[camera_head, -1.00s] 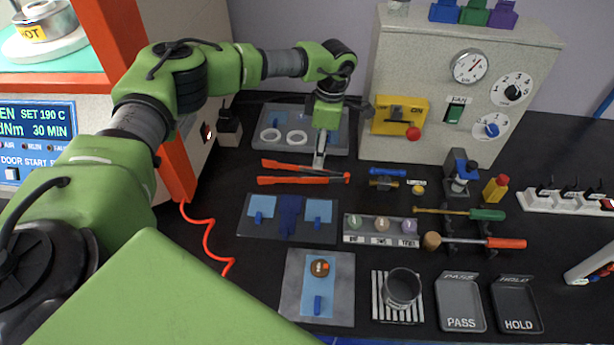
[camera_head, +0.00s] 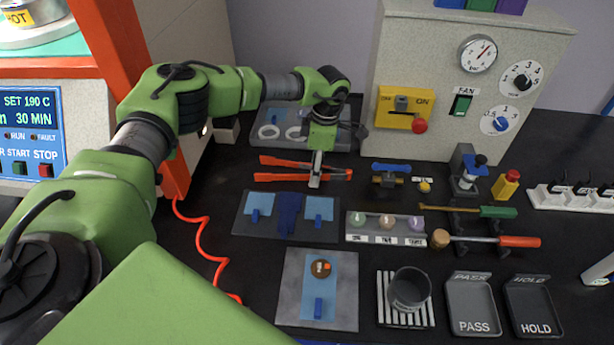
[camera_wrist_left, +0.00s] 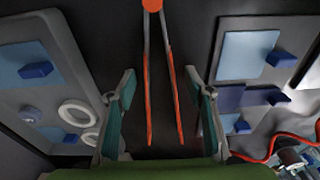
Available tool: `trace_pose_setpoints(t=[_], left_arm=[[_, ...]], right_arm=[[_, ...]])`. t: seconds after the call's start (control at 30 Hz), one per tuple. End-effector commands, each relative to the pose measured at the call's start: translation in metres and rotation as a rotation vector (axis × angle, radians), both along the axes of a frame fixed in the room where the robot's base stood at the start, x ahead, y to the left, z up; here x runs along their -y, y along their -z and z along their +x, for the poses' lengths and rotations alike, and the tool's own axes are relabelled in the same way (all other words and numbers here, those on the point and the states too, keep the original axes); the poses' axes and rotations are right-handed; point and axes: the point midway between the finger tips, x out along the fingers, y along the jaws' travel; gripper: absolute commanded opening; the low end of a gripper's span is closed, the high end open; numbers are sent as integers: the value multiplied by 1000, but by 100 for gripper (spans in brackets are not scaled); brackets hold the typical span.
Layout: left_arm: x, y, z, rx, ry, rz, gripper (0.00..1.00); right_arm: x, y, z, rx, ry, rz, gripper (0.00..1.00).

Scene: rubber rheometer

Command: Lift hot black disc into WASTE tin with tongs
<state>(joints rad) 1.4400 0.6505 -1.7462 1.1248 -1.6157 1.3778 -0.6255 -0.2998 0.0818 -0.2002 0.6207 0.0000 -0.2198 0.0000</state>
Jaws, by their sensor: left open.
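The orange tongs (camera_head: 290,176) lie on the dark bench, their two arms spread in a narrow V. My left gripper (camera_head: 315,182) points down over the tongs near their right-hand end. In the left wrist view the tongs (camera_wrist_left: 149,90) run between the two fingers of my left gripper (camera_wrist_left: 160,108). The fingers are open, with a gap on each side of the tongs. I cannot make out a hot black disc.
A tray with two white rings (camera_head: 268,132) lies behind the tongs, and a mat with blue pieces (camera_head: 240,228) in front. A grey cabinet (camera_head: 450,50) stands behind. PASS (camera_head: 474,328) and HOLD (camera_head: 536,328) trays are front right. A red cable (camera_head: 208,250) runs at left.

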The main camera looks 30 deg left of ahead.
Motion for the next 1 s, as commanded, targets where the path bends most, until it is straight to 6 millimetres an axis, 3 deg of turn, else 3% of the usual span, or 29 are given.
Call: trace_pose_setpoints(t=[0.27,0.4,0.77,1.0], left_arm=[[0,1,0,1,0,0,48],[0,1,0,1,-1,0,23],[0,-5,1,2,-1,0,23],[-1,-39,1,3,-2,0,23]], right_arm=[[0,1,0,0,0,0,40],[0,1,0,-1,0,0,40],[0,-3,0,-1,0,0,40],[-1,-29,0,-1,1,2,40]])
